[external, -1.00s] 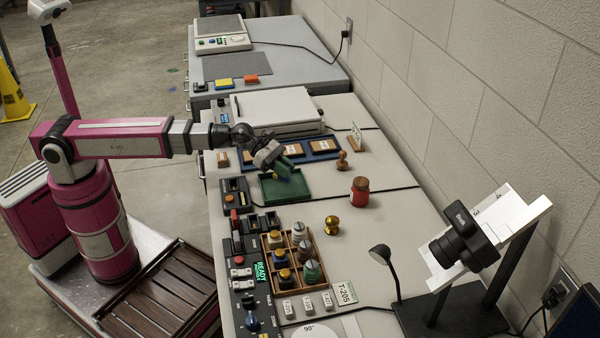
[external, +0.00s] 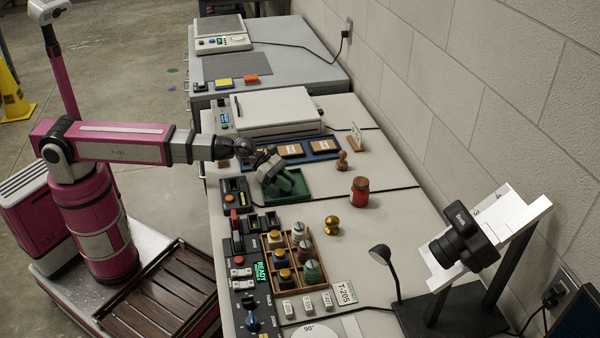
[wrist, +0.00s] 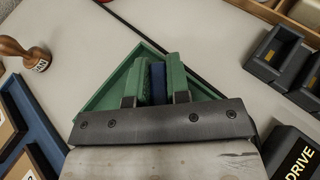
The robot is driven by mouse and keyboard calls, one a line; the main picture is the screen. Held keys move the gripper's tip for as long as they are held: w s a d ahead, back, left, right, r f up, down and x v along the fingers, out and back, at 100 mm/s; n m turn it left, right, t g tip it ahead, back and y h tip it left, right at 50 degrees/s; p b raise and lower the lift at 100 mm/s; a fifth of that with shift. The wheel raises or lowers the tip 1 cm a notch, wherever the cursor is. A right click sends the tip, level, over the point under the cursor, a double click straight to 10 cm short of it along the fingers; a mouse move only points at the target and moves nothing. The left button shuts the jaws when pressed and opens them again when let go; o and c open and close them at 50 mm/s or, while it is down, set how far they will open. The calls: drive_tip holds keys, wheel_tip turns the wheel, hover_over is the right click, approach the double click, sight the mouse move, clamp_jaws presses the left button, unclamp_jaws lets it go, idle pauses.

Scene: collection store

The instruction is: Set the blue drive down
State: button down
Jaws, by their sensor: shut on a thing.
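The blue drive (wrist: 158,82) shows in the wrist view as a narrow strip between the two green fingers of my gripper (wrist: 161,72). My gripper is shut on it. The fingers point down into the shallow green tray (wrist: 111,88). In the external view my gripper (external: 285,185) is low over the left part of the green tray (external: 308,195), and the drive is hidden by the fingers. I cannot tell whether the drive touches the tray floor.
A blue tray with brown-and-white blocks (external: 322,145) lies behind the green tray. A wooden stamp (external: 342,160) and a red jar (external: 361,190) stand to the right. Black holders (wrist: 275,52) and a black unit marked DRIVE (wrist: 298,155) are close by.

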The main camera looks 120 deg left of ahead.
drive_tip(key=c, duration=1.1)
unclamp_jaws()
drive_tip(key=shift+r, duration=0.2)
drive_tip(key=v, duration=0.7)
drive_tip(key=shift+s+r, duration=0.1)
drive_tip(key=shift+s, duration=0.15)
drive_tip(key=shift+w, duration=0.1)
